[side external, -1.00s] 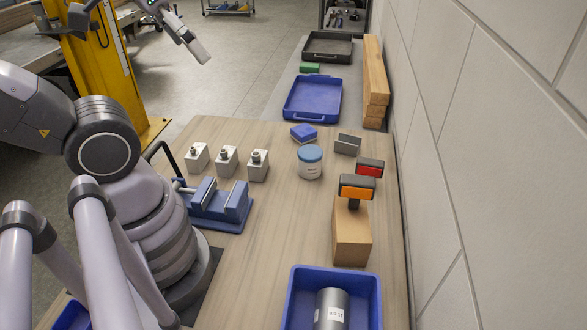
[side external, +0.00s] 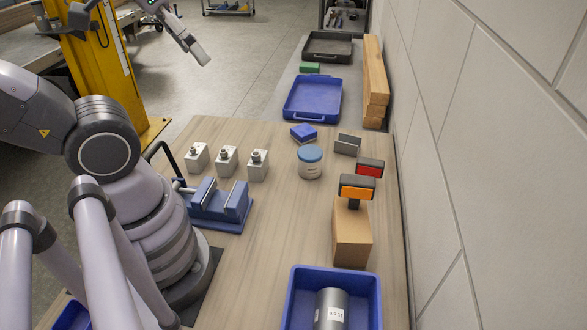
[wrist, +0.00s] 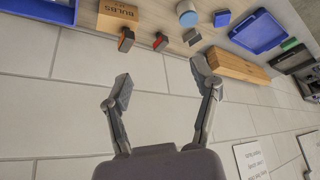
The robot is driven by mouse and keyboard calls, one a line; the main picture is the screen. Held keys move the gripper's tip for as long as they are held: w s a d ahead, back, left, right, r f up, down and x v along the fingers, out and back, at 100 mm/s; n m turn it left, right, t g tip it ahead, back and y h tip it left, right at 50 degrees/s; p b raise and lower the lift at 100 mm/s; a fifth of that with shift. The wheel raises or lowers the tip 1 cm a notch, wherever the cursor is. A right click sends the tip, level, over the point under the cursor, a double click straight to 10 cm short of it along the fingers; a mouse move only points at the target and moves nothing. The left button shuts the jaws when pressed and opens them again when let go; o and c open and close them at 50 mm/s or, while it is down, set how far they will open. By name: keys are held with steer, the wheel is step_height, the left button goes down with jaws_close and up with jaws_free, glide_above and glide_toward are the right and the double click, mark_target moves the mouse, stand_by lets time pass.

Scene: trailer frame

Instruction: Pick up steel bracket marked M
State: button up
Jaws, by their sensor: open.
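A small grey angled metal piece (side external: 347,144), which looks like the steel bracket, stands on the wooden bench near the wall, behind the red-topped block. It also shows near the top of the wrist view (wrist: 191,37). I cannot read any mark on it. My gripper (wrist: 162,81) is open and empty, its two fingers wide apart in front of the wall tiles, with the bracket beyond them. In the side external view, part of my gripper (side external: 197,51) shows high at the upper left, well away from the bracket.
A cardboard box (side external: 352,240), blue vise (side external: 218,207) and blue bin (side external: 294,300) stand nearer. The wall borders the right side.

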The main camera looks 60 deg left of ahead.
steer(key=c, duration=0.4)
steer(key=m+g, duration=0.6)
steer(key=m, duration=0.6)
glide_above(346, 145)
steer(key=f, duration=3.4)
steer(key=shift+s+d+f, duration=0.1)
steer(key=shift+s+d, duration=0.05)
steer(key=shift+s, duration=0.1)
steer(key=shift+w+a+f, duration=0.1)
steer(key=shift+w+f, duration=0.05)
steer(key=shift+f, duration=1.25)
steer(key=shift+w+a+f, duration=0.1)
steer(key=shift+w+f, duration=0.05)
steer(key=shift+f, duration=1.25)
